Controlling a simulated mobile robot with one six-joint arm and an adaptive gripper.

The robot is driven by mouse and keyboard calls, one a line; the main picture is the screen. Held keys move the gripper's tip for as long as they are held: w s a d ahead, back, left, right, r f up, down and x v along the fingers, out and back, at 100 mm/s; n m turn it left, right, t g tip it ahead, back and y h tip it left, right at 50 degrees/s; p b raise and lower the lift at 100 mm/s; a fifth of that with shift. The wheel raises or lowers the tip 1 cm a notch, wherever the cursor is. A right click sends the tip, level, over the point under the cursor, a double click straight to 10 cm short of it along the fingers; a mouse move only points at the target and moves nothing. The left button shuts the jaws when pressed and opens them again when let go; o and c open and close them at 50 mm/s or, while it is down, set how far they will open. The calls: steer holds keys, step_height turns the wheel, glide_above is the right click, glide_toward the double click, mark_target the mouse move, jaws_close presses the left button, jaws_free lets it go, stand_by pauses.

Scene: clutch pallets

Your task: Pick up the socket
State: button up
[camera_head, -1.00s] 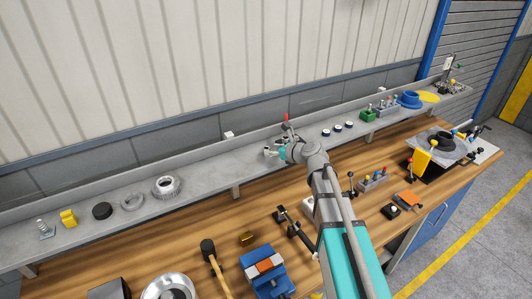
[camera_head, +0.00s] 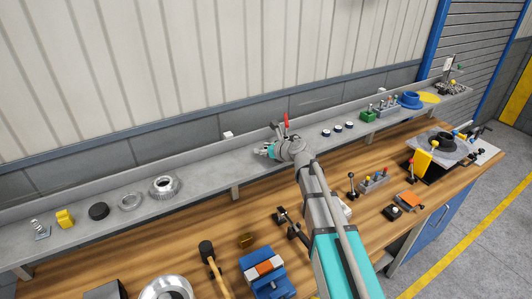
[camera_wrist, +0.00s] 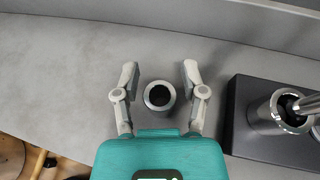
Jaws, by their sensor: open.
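The socket (camera_wrist: 159,96) is a grey metal cylinder with a dark round bore, seen from above in the wrist view. It stands upright on the grey shelf. My gripper (camera_wrist: 159,74) is open, with one finger on each side of the socket and a visible gap on both sides. In the head view my gripper (camera_head: 266,151) is low over the shelf, and I cannot make out the socket there.
A dark block (camera_wrist: 255,143) right of the gripper holds another metal cylinder (camera_wrist: 272,112) with a shiny rod in it. A red-handled thing (camera_head: 286,121) stands behind my wrist. The shelf (camera_head: 215,165) is clear left of the gripper, up to a toothed ring (camera_head: 164,187).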

steer(key=shift+c, duration=0.2)
jaws_close()
steer(key=shift+r, duration=0.25)
step_height(320, 180, up, 2)
steer(key=p, duration=0.2)
steer(key=shift+r+p, duration=0.1)
steer(key=shift+p, duration=0.2)
steer(key=r+p+v, duration=0.2)
steer(key=p+v, duration=0.3)
steer(key=v, duration=0.3)
steer(key=w+a+r+p+v, duration=0.1)
steer(key=r+p+v, duration=0.1)
steer(key=p+v, duration=0.3)
steer(key=v, duration=0.3)
steer(key=shift+s+d, duration=0.2)
steer(key=shift+d, duration=0.05)
